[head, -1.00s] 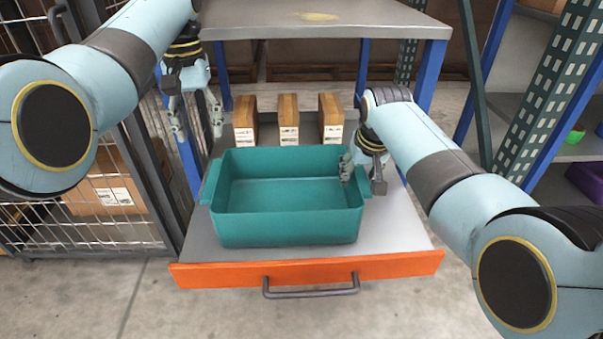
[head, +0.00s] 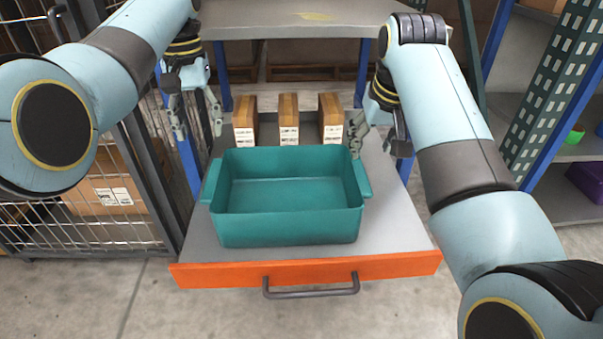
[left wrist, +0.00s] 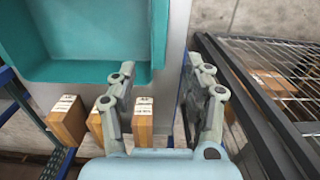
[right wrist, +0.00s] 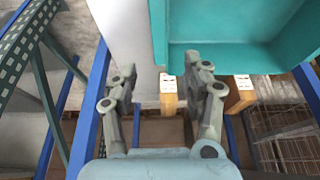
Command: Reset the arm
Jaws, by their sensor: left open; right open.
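My left gripper (head: 196,112) is open and empty, left of the drawer and the teal bin (head: 290,227). Its two spread fingers (left wrist: 160,88) show in the left wrist view with nothing between them held. My right gripper (head: 380,137) is open and empty above the right back part of the drawer, beside the bin's right rear corner and apart from it. Its spread fingers (right wrist: 166,92) also show in the right wrist view. The teal bin is empty and stands upright on the grey drawer (head: 398,228).
Several brown boxes with white labels, including the middle one (head: 288,118), stand behind the bin. The drawer has an orange front (head: 220,273) and a dark handle (head: 311,291). A wire cage (head: 85,232) is at the left. A green perforated post (head: 560,85) and shelves are at the right.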

